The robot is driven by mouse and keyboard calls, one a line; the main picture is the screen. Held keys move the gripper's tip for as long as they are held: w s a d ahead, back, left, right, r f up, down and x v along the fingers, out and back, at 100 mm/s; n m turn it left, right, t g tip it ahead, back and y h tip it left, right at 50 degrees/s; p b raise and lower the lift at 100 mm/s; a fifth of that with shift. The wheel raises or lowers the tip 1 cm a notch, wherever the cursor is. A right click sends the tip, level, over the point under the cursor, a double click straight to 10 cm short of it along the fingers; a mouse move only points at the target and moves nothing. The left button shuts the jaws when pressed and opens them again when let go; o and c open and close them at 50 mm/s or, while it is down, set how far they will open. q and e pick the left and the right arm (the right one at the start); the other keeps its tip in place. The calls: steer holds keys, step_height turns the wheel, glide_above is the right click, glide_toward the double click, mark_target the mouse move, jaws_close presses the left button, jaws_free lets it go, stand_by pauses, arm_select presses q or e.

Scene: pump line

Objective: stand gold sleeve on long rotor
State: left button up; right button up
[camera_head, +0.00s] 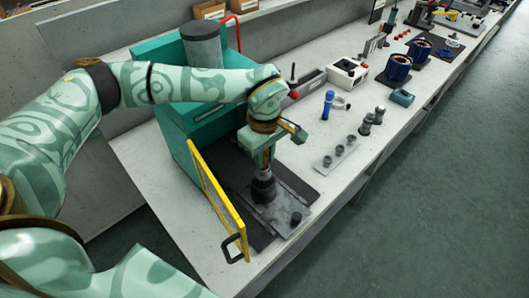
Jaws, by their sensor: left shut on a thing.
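My left gripper (263,170) points down over a grey plate (271,213) at the front of the teal machine. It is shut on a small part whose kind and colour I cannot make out. Directly below the fingers is a dark round piece (264,189) on the plate; whether the held part touches it is unclear. I cannot pick out a gold sleeve or say which piece is the long rotor. My right gripper is not in view.
A teal machine (172,115) with an open yellow-framed guard (217,202) stands left of the gripper. A short dark post (296,219) is on the plate's near end.

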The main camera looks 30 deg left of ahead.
arm_select(q)
steer(key=shift+f, duration=0.4)
steer(key=o, duration=1.1)
steer(key=shift+r, duration=0.15)
step_height(320, 180, up, 6)
steer(key=p, duration=0.5)
